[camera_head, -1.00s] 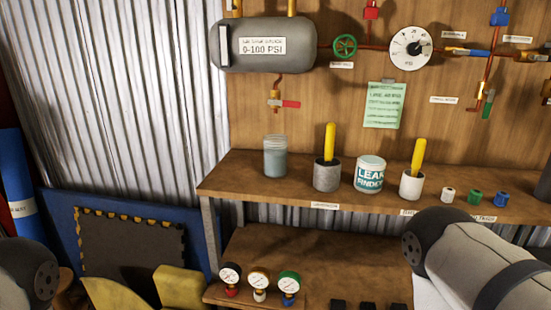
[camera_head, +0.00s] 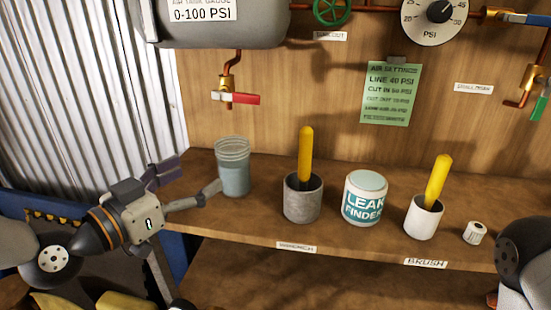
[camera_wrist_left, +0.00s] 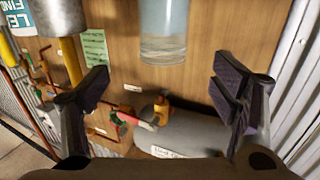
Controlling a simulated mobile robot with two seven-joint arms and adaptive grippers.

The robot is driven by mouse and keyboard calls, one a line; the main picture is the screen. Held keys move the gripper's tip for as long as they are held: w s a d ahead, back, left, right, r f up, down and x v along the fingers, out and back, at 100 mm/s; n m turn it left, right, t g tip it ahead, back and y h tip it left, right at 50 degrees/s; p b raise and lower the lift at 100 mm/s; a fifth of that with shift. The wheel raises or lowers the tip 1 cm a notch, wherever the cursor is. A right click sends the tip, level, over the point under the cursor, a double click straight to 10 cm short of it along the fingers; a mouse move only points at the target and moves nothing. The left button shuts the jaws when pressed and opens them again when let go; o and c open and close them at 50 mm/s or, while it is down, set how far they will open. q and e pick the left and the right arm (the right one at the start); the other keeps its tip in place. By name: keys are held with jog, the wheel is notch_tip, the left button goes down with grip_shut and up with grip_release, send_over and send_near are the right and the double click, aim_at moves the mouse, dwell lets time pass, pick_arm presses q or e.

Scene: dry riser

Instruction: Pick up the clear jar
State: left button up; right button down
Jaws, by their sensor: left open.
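The clear jar (camera_head: 233,170) stands upright at the left end of the wooden shelf (camera_head: 350,246), with grey-blue contents in its lower part. My left gripper (camera_head: 190,183) is open and empty just left of it, its fingers spread toward the jar. One fingertip appears close to the jar's side; I cannot tell whether it touches. In the left wrist view, which is turned over, the jar (camera_wrist_left: 163,32) shows at the top centre, beyond the gap between the open fingers (camera_wrist_left: 163,92). My right gripper is out of view.
Right of the jar stand a grey pot (camera_head: 302,203) with a yellow handle, a leak finder tub (camera_head: 365,205) and a white pot (camera_head: 423,220) with a yellow handle. A red-handled valve (camera_head: 236,97) hangs above the jar. A corrugated wall (camera_head: 80,100) lies left.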

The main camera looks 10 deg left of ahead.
aim_at(243, 139)
pick_arm(q)
jog(key=x, duration=0.2)
jog(key=b+x, duration=0.1)
jog(key=x, duration=0.1)
jog(key=shift+w+r, duration=0.2)
jog(key=x, duration=0.2)
jog(key=b+x, duration=0.1)
jog(key=x, duration=0.1)
jog(key=r+x, duration=0.1)
jog(key=x, duration=0.2)
jog(key=shift+w, duration=0.15)
jog(key=shift+r, duration=0.15)
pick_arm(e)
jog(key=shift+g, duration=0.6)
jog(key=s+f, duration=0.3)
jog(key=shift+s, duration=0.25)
pick_arm(q)
jog(key=c, duration=1.9)
